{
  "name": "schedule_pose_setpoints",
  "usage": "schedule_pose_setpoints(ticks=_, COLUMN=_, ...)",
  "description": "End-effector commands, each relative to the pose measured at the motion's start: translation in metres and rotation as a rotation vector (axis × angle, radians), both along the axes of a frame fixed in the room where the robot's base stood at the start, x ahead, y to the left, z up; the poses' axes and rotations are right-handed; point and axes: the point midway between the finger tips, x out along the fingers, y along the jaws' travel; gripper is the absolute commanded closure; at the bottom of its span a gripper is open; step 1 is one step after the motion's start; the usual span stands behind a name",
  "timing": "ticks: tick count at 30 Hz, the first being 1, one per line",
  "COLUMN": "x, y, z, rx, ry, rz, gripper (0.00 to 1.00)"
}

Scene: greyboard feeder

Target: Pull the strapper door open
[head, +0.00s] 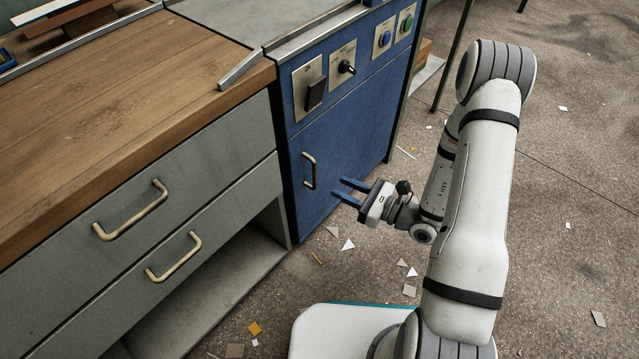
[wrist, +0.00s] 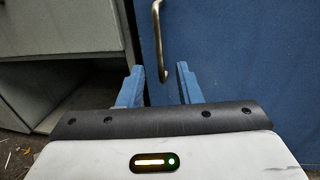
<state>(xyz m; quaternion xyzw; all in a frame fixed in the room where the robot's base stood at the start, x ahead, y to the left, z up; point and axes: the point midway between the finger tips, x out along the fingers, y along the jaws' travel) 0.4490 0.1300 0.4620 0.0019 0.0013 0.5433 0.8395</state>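The strapper door (head: 338,160) is a blue panel on the front of the blue cabinet, and it is shut. Its handle (head: 309,170) is a vertical metal bar near the door's left edge. In the wrist view the handle (wrist: 160,40) stands upright ahead of the fingers, in line with the gap between them. My gripper (head: 346,192) has two blue fingers held apart, with nothing between them. It is a short way in front of the door, to the right of the handle in the head view, and apart from it. It also shows in the wrist view (wrist: 157,85).
Above the door are a black rocker switch (head: 315,94), a rotary knob (head: 347,67) and two push buttons. At left is a wood-topped bench (head: 110,90) with two handled drawers and an open shelf. Scraps litter the floor (head: 560,200), otherwise free at right.

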Motion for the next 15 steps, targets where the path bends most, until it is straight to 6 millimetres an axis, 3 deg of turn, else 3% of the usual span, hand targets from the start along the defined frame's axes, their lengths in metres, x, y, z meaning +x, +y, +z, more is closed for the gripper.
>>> schedule_pose_setpoints(ticks=15, x=0.026, y=0.06, z=0.0, rx=-0.002, ry=-0.004, rz=0.006, gripper=0.68)
